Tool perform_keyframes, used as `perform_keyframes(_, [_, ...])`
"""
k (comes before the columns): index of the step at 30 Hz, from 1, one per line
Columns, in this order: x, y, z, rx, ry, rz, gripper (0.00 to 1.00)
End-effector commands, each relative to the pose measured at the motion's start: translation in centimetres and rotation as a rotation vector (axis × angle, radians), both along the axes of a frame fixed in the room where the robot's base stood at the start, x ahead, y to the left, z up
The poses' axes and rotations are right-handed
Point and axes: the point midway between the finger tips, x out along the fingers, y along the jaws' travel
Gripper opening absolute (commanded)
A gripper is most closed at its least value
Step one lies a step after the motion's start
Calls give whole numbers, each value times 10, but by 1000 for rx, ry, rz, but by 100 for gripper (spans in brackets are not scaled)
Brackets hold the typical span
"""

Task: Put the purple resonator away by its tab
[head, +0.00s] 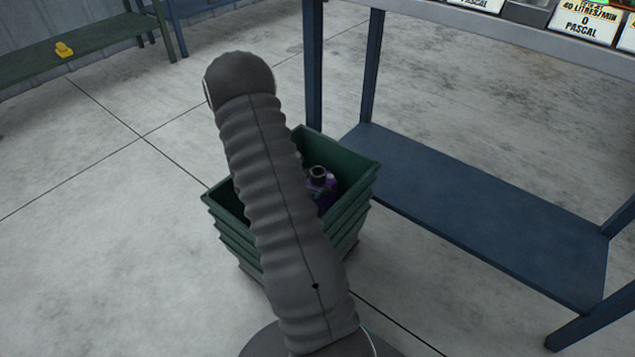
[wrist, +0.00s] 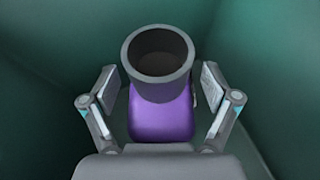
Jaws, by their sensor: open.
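The purple resonator (head: 323,187) is inside the green bin (head: 358,180), with its dark open pipe end up. It also shows in the wrist view (wrist: 160,118), where the dark pipe mouth faces the camera above the purple body. My gripper (wrist: 158,90) is open, with one finger on each side of the resonator and a visible gap at both sides. The tab cannot be made out clearly; a small pale edge shows at the body's right side.
The green bin's walls enclose my gripper closely. A blue bench (head: 480,215) with a low shelf stands right of the bin. A green table (head: 85,42) with a small yellow object (head: 64,49) is at the far left. The concrete floor at left is clear.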

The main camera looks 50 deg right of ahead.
Motion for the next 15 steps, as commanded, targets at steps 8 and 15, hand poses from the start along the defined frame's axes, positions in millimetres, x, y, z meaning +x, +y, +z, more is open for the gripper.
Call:
perform_keyframes(8, [8, 21, 14, -1, -3, 4, 87])
perform_keyframes(15, [21, 64, 34, -1, -2, 5, 87])
